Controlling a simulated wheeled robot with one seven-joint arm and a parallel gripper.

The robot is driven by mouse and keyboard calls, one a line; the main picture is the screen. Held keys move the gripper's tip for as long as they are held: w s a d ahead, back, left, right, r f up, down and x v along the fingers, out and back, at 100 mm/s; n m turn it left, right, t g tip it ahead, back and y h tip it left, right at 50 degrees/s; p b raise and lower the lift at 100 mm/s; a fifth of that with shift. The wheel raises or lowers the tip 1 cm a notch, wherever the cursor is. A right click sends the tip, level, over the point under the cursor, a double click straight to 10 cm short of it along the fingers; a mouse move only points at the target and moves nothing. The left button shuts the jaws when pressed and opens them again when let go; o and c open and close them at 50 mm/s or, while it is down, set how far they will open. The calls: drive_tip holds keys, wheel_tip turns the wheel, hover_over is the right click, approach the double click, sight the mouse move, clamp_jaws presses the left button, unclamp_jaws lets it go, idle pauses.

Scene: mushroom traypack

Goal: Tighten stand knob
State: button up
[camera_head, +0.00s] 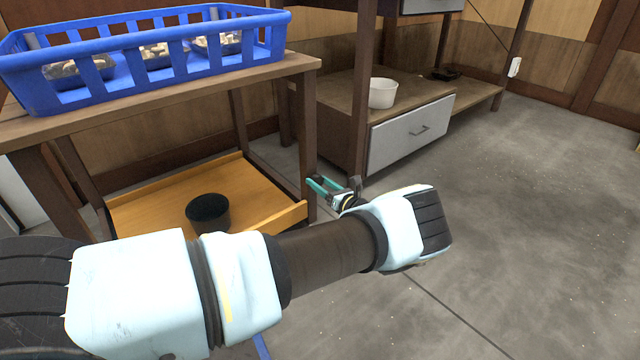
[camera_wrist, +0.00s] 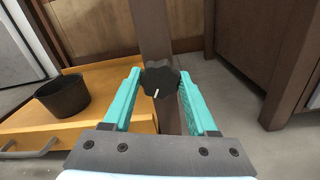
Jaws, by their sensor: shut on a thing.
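The stand knob (camera_wrist: 160,78) is a black, lobed knob with a white mark pointing down. It sits in front of a brown wooden post (camera_wrist: 152,28) in the wrist view. My gripper (camera_wrist: 158,80) has its two teal fingers on either side of the knob, shut on it. In the head view my gripper (camera_head: 322,186) reaches the front leg of the wooden stand (camera_head: 303,150). The knob itself is not clear there, hidden by the gripper and wrist.
A blue basket (camera_head: 130,82) with several packed trays stands on the stand's top. A black pot (camera_head: 208,214) sits on the yellow lower shelf (camera_head: 255,200). A white bowl (camera_head: 383,93) stands on a cabinet with a grey drawer (camera_head: 412,135). The floor (camera_head: 520,220) at right is clear.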

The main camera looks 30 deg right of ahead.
drive_tip(key=o, duration=1.4)
drive_tip(key=shift+s, duration=0.1)
drive_tip(key=s+p, duration=0.1)
drive_tip(key=s, duration=0.2)
drive_tip(key=s+d+p, duration=0.1)
drive_tip(key=s, duration=0.3)
drive_tip(key=s+d+p, duration=0.1)
drive_tip(key=s, duration=0.2)
drive_tip(key=shift+s, duration=0.2)
